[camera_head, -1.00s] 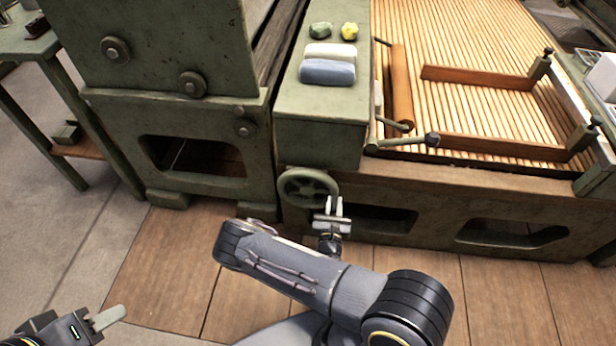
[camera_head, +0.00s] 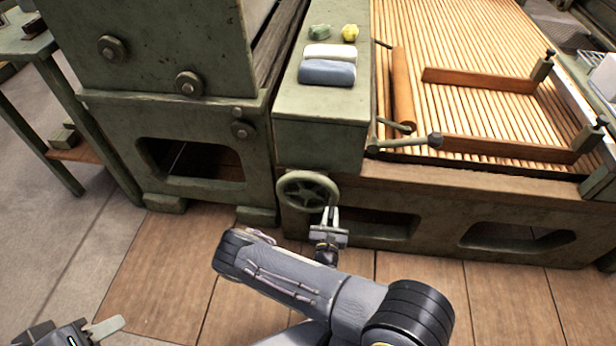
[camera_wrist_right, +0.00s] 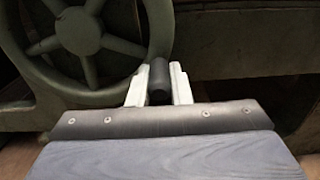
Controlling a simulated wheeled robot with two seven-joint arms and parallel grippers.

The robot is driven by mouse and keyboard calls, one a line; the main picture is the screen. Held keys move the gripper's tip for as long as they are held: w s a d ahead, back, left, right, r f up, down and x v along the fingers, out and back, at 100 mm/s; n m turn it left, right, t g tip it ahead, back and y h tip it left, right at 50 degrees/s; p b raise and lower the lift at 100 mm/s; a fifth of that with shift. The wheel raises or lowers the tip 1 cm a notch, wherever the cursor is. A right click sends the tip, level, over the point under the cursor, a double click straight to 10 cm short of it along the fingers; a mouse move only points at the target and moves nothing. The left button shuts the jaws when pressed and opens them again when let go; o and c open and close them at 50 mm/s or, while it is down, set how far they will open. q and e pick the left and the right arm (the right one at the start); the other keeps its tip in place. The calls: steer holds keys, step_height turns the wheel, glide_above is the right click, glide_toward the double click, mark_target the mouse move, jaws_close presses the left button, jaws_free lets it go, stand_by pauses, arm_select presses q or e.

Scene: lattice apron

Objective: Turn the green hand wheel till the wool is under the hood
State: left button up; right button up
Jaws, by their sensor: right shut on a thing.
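The green hand wheel (camera_head: 307,191) is on the front of the green machine, below the ledge; it also shows in the right wrist view (camera_wrist_right: 78,31). My right gripper (camera_head: 331,214) is at the wheel's lower right rim. In the right wrist view its pale fingers (camera_wrist_right: 158,88) are shut on the wheel's dark handle (camera_wrist_right: 159,75). My left gripper (camera_head: 104,328) is at the lower left, away from the machine, and only one finger shows clearly. A tall green housing (camera_head: 150,60) stands left of the wheel. I cannot clearly identify the wool or the hood.
The slatted lattice (camera_head: 470,40) spreads at the upper right, with wooden rails (camera_head: 505,148) and a brown roller (camera_head: 401,90) over it. A white roll (camera_head: 330,52), a blue-grey roll (camera_head: 327,73) and green and yellow lumps lie on the ledge (camera_head: 320,103). The wooden floor in front is clear.

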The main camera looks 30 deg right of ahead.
mark_target(318, 210)
steer(key=shift+w+a+f+b, duration=0.45)
steer(key=shift+a+f+b, duration=0.1)
steer(key=shift+f+b, duration=0.1)
steer(key=shift+w+a+f+b, duration=0.45)
steer(key=shift+a+f+b, duration=0.05)
steer(key=shift+a+f, duration=0.1)
steer(key=shift+w+a, duration=0.1)
steer(key=shift+r, duration=0.1)
steer(key=shift+w+a+f+b, duration=0.55)
steer(key=shift+w+a+b, duration=0.1)
steer(key=shift+a, duration=0.2)
steer(key=o, duration=0.6)
steer(key=shift+s+d+r, duration=0.15)
steer(key=shift+r, duration=0.1)
steer(key=shift+o, duration=1.2)
steer(key=shift+s+d+f, duration=0.1)
steer(key=shift+s+f, duration=0.05)
